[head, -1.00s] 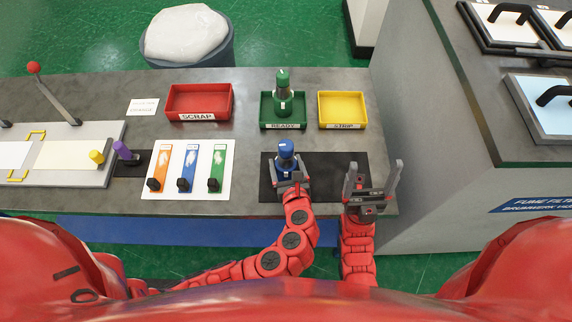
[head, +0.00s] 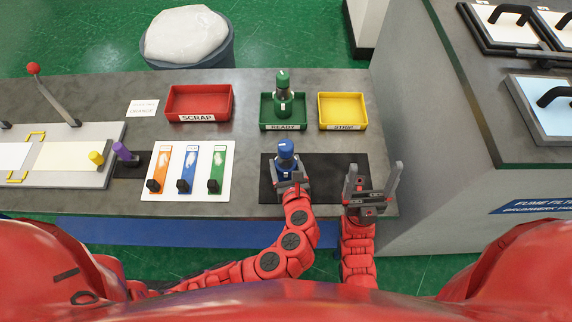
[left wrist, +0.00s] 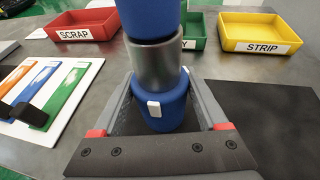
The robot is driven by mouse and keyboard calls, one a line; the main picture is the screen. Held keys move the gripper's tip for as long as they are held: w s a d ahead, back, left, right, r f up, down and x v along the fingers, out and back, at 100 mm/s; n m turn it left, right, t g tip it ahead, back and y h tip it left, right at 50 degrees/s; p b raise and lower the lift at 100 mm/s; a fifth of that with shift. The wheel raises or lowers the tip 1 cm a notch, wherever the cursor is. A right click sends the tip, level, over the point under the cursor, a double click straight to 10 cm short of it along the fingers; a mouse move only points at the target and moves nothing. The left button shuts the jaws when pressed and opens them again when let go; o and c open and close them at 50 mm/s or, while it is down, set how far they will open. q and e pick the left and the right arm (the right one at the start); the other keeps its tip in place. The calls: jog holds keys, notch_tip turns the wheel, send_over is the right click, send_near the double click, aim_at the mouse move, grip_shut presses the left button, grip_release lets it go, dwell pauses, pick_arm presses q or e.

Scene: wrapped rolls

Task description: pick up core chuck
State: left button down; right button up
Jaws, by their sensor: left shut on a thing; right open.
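A blue core chuck (head: 286,158) with a grey metal middle band stands upright on the black mat (head: 330,168). My left gripper (head: 289,180) is shut on its lower blue part; the left wrist view shows the chuck (left wrist: 156,65) between the two fingers (left wrist: 158,112). A green chuck (head: 282,90) stands upright in the green READY tray (head: 297,123). My right gripper (head: 372,185) is open and empty above the right end of the mat, with its fingers pointing away from me.
A red SCRAP tray (head: 200,101) and a yellow STRIP tray (head: 342,108) flank the green tray. A white board (head: 205,190) with orange, blue and green strips lies left of the mat. A lever (head: 55,96) and a purple-handled part (head: 125,152) are farther left.

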pick_arm(q)
jog(key=shift+r, duration=0.35)
notch_tip(320, 180, up, 2)
jog(key=shift+b, duration=0.55)
jog(key=s, duration=0.1)
jog(key=s+b, duration=0.1)
jog(key=s, duration=0.1)
jog(key=s+b, duration=0.1)
jog(key=s, duration=0.1)
jog(key=shift+s+d+r, duration=0.15)
jog(key=shift+s+r, duration=0.1)
jog(key=p, duration=0.2)
send_near(284, 168)
jog(key=shift+s+a+f, duration=0.15)
jog(key=shift+s+a, duration=0.05)
jog(key=shift+s, duration=0.6)
jog(key=shift+s+a+f, duration=0.15)
jog(key=shift+s+a, duration=0.05)
jog(key=shift+s, duration=0.55)
jog(key=shift+s+a+f, duration=0.15)
jog(key=shift+s, duration=0.65)
